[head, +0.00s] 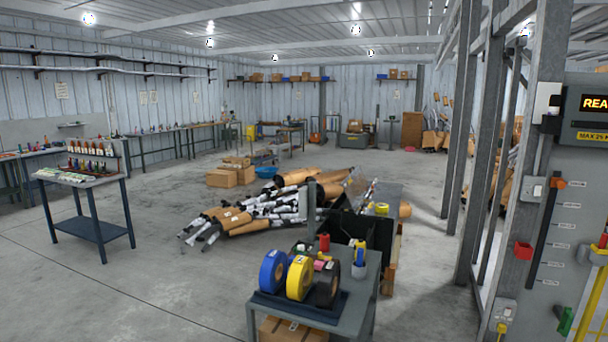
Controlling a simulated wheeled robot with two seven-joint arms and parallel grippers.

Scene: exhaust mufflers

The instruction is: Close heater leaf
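I cannot make out a heater leaf for certain in the head view. At the right edge stands a grey machine panel (574,215), cut off by the frame. It carries a lit display (594,103) whose visible letters are "REA". A slotted scale with an orange knob (558,184) runs down it, and a yellow bar (592,295) shows at the lower right. Neither of my grippers is in view.
A small grey cart (345,305) with blue, yellow and black tape rolls stands in front. Behind it lies a pile of tubes and mufflers (270,205). A blue work table (95,230) stands left. Grey posts (462,150) rise at right. The left foreground floor is clear.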

